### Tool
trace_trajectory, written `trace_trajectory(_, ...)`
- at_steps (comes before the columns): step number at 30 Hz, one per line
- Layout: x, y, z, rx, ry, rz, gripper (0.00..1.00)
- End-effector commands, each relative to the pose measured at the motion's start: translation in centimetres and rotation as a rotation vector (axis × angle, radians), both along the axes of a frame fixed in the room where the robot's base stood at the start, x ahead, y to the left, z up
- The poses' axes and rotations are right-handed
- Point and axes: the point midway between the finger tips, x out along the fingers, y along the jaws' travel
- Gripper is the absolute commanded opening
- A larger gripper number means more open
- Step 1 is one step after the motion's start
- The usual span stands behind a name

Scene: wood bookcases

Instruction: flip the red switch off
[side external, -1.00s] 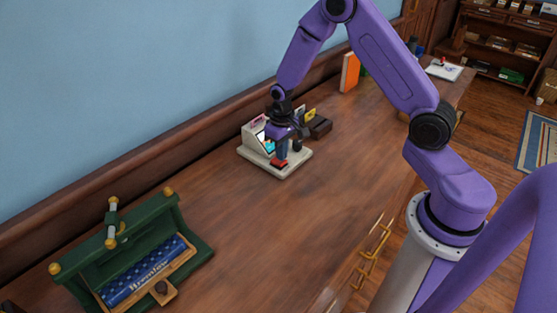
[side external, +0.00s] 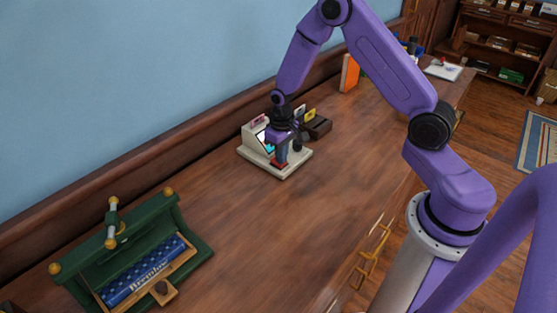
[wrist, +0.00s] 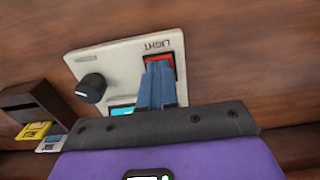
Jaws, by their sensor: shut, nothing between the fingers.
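The red switch (wrist: 159,62) sits in a white panel (wrist: 110,60) under the word LIGHT in the wrist view. In the side view the red switch (side external: 279,164) shows low on the front of the cream control box (side external: 290,171). My gripper (wrist: 157,80) is shut and empty, its blue-grey fingertips pointing down at the red switch and covering part of it. In the side view my gripper (side external: 281,160) is right over the switch. It appears to touch it, but I cannot tell for sure. The switch's tilt is hidden by the fingers.
A black knob (wrist: 91,87) and a cyan screen (wrist: 122,111) are beside the fingers on the panel. A green stand with a blue item (side external: 145,270) is at the front left. The desk's middle is clear.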

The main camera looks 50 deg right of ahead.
Motion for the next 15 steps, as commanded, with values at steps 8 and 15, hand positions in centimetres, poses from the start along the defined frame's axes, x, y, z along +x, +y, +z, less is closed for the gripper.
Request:
trace_trajectory(8,0.0,0.0,0.9,0.0,-0.001,0.0,0.0)
trace_trajectory(15,0.0,0.0,2.6,0.0,-0.002,-0.001,0.0)
